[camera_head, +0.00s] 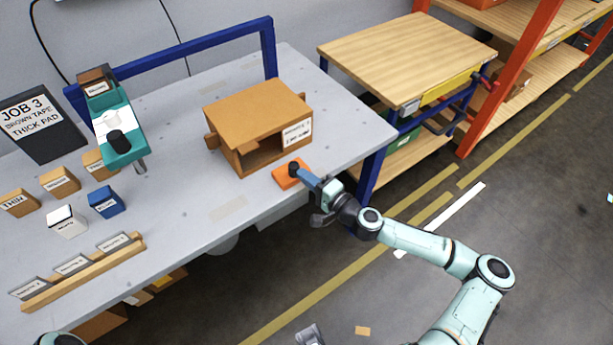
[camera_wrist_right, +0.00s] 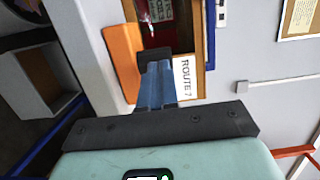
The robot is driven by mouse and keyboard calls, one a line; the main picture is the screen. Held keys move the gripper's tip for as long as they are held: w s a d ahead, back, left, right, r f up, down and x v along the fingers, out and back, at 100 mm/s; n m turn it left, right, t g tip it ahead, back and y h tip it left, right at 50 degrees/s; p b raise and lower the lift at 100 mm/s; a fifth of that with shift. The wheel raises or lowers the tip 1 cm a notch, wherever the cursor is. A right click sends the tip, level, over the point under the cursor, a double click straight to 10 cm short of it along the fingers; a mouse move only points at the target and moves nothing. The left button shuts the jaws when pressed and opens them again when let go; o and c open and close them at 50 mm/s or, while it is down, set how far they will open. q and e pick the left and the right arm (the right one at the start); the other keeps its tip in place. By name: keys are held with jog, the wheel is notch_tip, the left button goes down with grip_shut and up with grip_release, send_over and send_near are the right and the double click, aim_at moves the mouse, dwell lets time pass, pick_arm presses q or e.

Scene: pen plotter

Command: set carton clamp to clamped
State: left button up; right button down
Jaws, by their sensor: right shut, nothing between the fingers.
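The carton clamp shows as an orange plate (camera_head: 283,178) on the grey bench near its front edge, with a black knob or lever end (camera_head: 294,168) above it. It also shows in the right wrist view as the orange plate (camera_wrist_right: 122,50) and the black part (camera_wrist_right: 153,56). My right gripper (camera_head: 305,177) is shut and empty, its blue fingertips at the black part. I cannot tell whether they touch. A brown carton (camera_head: 250,105) with an open front stands just behind the clamp.
A teal machine (camera_head: 115,130) stands at the left of the bench. Small boxes, among them a blue one (camera_head: 106,202), and a wooden card rack (camera_head: 85,275) lie around it. A wood-topped cart (camera_head: 400,55) stands at the right. The bench is clear between rack and clamp.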

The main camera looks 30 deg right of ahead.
aim_at(298, 166)
jog(key=x, duration=0.2)
jog(key=d+x, duration=0.1)
jog(key=x, duration=0.1)
jog(key=shift+w+a, duration=0.1)
jog(key=shift+w, duration=0.25)
pick_arm(q)
jog(key=shift+s, duration=0.1)
pick_arm(e)
jog(key=shift+r, duration=0.15)
